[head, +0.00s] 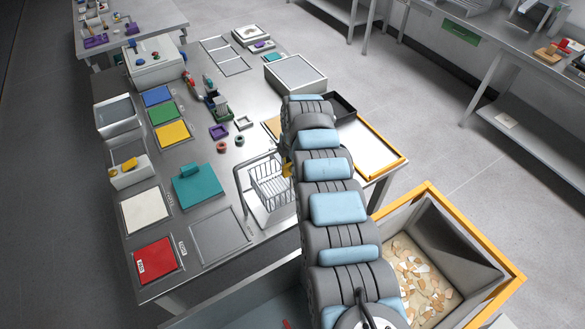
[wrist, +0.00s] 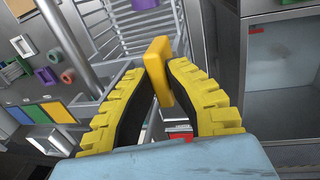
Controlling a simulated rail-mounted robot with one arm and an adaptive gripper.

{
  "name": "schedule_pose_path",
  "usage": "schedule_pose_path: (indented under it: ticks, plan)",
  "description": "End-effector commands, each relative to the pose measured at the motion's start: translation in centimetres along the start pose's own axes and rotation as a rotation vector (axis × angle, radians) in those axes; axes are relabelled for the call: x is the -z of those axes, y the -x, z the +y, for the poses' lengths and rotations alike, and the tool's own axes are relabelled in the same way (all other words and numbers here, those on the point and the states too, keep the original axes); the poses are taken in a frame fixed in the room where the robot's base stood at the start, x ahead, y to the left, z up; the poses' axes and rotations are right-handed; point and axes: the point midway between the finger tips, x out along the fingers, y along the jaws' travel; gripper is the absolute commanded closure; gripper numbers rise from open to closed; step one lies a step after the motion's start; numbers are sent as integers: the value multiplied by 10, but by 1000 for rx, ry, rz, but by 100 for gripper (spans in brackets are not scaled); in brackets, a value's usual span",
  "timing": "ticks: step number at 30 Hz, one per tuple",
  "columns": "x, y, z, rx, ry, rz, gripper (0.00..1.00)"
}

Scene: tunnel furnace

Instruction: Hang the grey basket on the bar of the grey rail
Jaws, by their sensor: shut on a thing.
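The grey wire basket (head: 270,186) is upright within the outline of the grey rail (head: 240,188), in the head view. Its top edge is close to the rail's bar (head: 258,160); I cannot tell whether they touch. In the wrist view the basket's wires (wrist: 104,22) show beyond my fingers, and a thick grey post of the rail (wrist: 64,42) stands to the left. My gripper (wrist: 160,80) has its yellow fingers closed on the yellow handle (wrist: 159,62) of the basket. In the head view my arm hides part of the gripper and the basket's right side.
A teal block (head: 198,186) lies left of the rail. Small purple (head: 218,131) and red rings lie behind it. A black tray (head: 340,104) and an orange-edged board (head: 362,150) lie right of my arm. An orange-rimmed bin (head: 470,235) stands at the lower right.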

Motion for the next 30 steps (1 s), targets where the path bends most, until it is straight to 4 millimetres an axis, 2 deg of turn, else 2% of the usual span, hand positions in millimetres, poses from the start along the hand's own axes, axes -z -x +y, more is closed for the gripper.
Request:
schedule_pose_path:
  ticks: [20,30]
  plan:
    - [1,-4,13,-4,1,1,100]
    - [1,-18,10,-4,0,0,100]
